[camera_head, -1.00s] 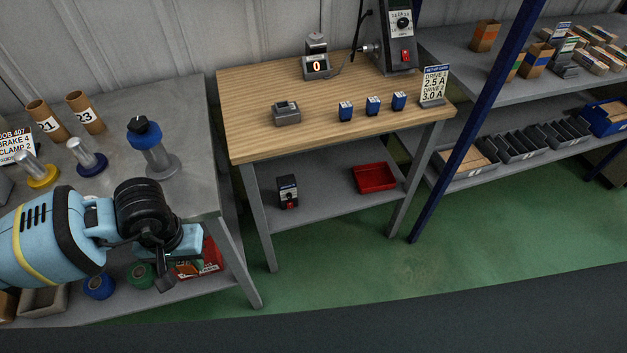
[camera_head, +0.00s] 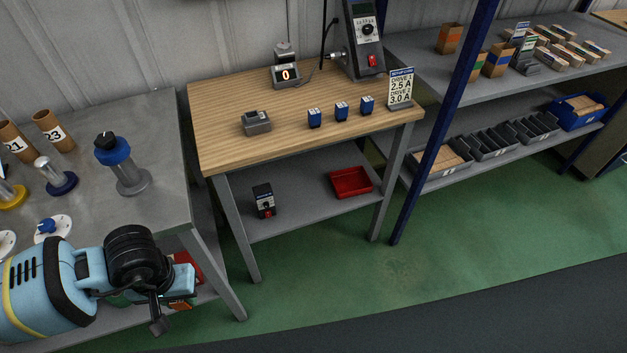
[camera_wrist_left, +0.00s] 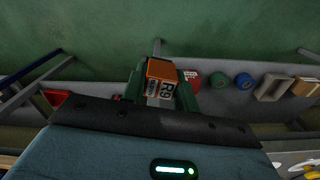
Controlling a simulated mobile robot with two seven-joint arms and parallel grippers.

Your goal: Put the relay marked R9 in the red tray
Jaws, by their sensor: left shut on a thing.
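My left gripper (camera_head: 180,284) is low at the left, in front of the grey bench. In the left wrist view, its green fingers are shut on an orange-and-white relay (camera_wrist_left: 161,72) whose label reads R9. In the head view, only a small orange part of the relay (camera_head: 181,305) shows beneath the gripper. The red tray (camera_head: 352,182) lies on the lower shelf of the wooden-topped table, right of the gripper and apart from it. It looks empty. My right gripper is not in view.
A dark box with a red knob (camera_head: 264,200) stands left of the tray on the same shelf. The wooden top (camera_head: 225,140) overhangs the shelf. A blue post (camera_head: 436,130) stands right of the table. Green floor (camera_head: 310,270) is clear in front.

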